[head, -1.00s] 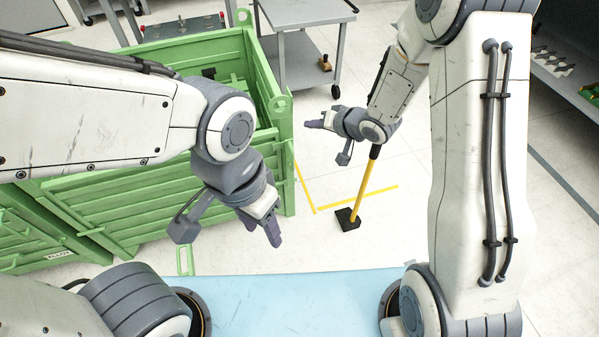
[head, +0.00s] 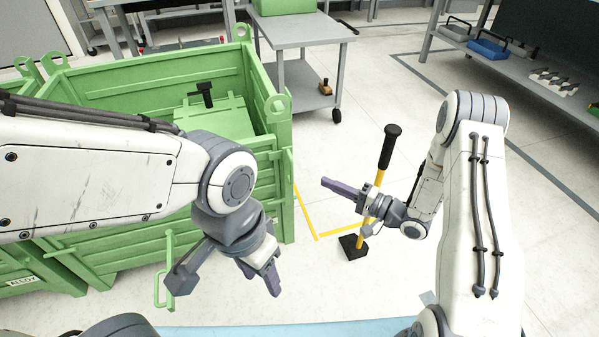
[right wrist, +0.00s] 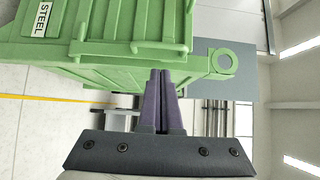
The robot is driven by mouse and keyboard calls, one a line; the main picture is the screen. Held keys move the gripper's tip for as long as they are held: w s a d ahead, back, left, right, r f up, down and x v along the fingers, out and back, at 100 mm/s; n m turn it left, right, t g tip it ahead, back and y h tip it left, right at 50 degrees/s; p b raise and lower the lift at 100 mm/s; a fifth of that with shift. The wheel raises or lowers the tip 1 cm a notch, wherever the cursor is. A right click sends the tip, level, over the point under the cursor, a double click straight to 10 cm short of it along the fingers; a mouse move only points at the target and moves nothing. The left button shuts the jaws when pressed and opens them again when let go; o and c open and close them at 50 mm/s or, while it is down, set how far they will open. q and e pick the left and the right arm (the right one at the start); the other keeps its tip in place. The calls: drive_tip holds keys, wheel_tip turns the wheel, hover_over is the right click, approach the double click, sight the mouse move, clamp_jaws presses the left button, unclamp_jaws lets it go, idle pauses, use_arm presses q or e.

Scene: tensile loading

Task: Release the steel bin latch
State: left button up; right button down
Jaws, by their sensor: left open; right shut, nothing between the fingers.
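The steel bin is a green ribbed metal bin (head: 277,185) at the left of the head view. Its STEEL label (right wrist: 41,19) shows in the right wrist view, where the bin appears turned sideways. A green bar (right wrist: 160,47), perhaps the latch, sticks out from the bin just beyond my right fingertips; contact cannot be told. In the head view a pale green looped handle (head: 159,290) stands out low in front of the bin. My right gripper (head: 324,184) is shut and empty, right of the bin's corner. My left gripper (head: 275,283) is open and empty, in front of the bin.
A yellow-shafted tool with a black grip (head: 391,147) and black foot stands beside my right gripper. A bin labelled ALLOY (head: 22,281) is at lower left. A grey cart (head: 300,31) stands behind. Open floor lies right of the bin, with yellow tape.

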drive_tip(key=b, duration=0.4)
approach(285, 164)
drive_tip(key=x, duration=0.4)
drive_tip(key=shift+w+a+f, duration=0.1)
drive_tip(key=shift+w+a, duration=0.35)
drive_tip(key=shift+a, duration=0.15)
